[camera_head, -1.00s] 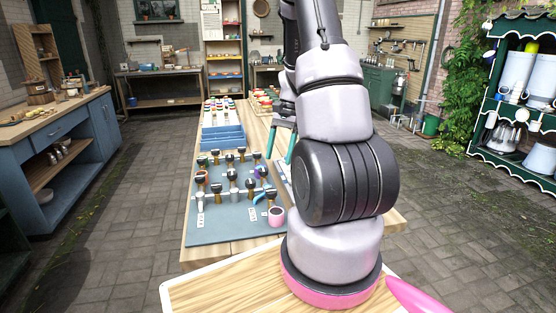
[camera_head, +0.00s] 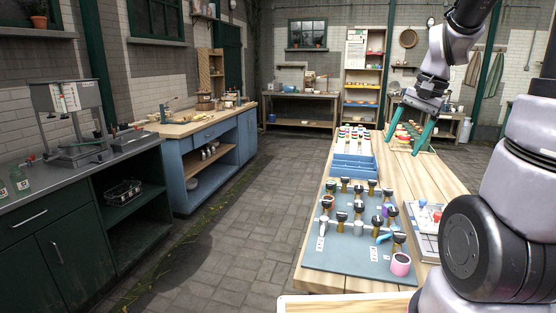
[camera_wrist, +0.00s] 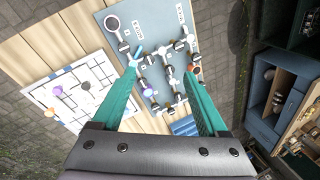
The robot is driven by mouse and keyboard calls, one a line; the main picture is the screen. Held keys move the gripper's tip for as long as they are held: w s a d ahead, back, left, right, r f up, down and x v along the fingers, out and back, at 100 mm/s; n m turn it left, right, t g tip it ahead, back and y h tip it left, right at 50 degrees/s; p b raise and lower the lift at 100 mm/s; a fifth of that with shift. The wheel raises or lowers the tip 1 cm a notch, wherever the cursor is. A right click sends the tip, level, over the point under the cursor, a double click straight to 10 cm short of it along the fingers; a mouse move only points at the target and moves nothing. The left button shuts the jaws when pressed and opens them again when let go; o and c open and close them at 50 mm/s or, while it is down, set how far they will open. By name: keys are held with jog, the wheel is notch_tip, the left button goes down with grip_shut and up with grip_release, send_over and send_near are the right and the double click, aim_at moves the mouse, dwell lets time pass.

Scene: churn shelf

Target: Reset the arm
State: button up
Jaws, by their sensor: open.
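My gripper (camera_head: 409,125) is in the upper right of the head view, above the far right part of the long wooden table (camera_head: 434,175). Its two teal fingers point down and stand apart, with nothing seen between them. In the wrist view my gripper (camera_wrist: 160,74) spreads its teal fingers over the blue-grey mat (camera_wrist: 122,12), well above the table. No object is held. My arm folds over from the right side of the head view.
Behind are blue trays (camera_head: 353,167). A white board (camera_wrist: 64,80) with a dark grid lies beside the mat. A blue workbench (camera_head: 213,135) stands left across clear paving.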

jog(key=s+a+r+n+t, duration=0.4)
jog(key=s+a+r+t, duration=0.1)
jog(key=s+r, duration=0.5)
jog(key=shift+s+a+r, duration=0.15)
jog(key=shift+s+a, duration=0.4)
jog(key=shift+a, duration=0.25)
